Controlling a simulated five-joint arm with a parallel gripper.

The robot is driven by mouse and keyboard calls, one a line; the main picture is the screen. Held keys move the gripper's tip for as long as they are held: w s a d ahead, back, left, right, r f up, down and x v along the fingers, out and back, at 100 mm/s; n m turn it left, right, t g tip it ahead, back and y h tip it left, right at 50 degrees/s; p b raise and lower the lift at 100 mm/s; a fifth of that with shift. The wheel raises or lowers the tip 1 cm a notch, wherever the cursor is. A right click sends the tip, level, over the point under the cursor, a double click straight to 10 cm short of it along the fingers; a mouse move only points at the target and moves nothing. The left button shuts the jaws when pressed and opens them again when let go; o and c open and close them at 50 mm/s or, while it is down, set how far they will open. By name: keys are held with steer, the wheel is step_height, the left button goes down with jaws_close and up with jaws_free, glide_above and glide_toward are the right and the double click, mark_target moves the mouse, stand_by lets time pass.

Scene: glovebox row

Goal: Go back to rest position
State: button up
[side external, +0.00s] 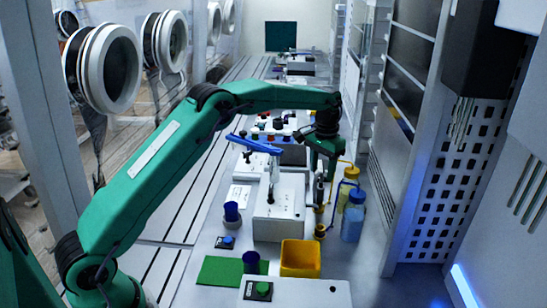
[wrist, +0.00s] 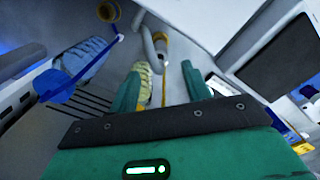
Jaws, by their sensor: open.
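My gripper (side external: 322,160) is at the end of my outstretched green arm, on the right of the white bench in the side view. It points down beside a white box device (side external: 281,212) with a blue lever (side external: 253,143). In the wrist view my gripper (wrist: 160,82) shows its two green fingers spread apart, with nothing held between them. A pale yellowish bottle (wrist: 146,72) and a grey tube (wrist: 152,45) appear beyond the fingers. I cannot tell exactly how near they are.
A yellow-capped bottle (side external: 346,187) and a blue bottle (side external: 354,217) stand at the right. Glove ports (side external: 108,68) line the left wall. A perforated panel (side external: 453,175) bounds the right.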

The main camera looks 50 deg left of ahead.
stand_by(0.4)
steer(key=shift+s+r, duration=0.15)
steer(key=shift+r, duration=0.3)
steer(key=s+d+r+t, duration=0.1)
steer(key=s+r+t, duration=0.2)
steer(key=s+r, duration=1.3)
steer(key=s+f+t, duration=0.1)
steer(key=s+f, duration=0.1)
steer(key=s, duration=0.9)
steer(key=s+f+t, duration=0.1)
steer(key=s+f, duration=0.1)
steer(key=s, duration=0.9)
steer(key=shift+s+d+f+t, duration=0.2)
steer(key=shift+d+t, duration=0.1)
steer(key=shift+d, duration=0.1)
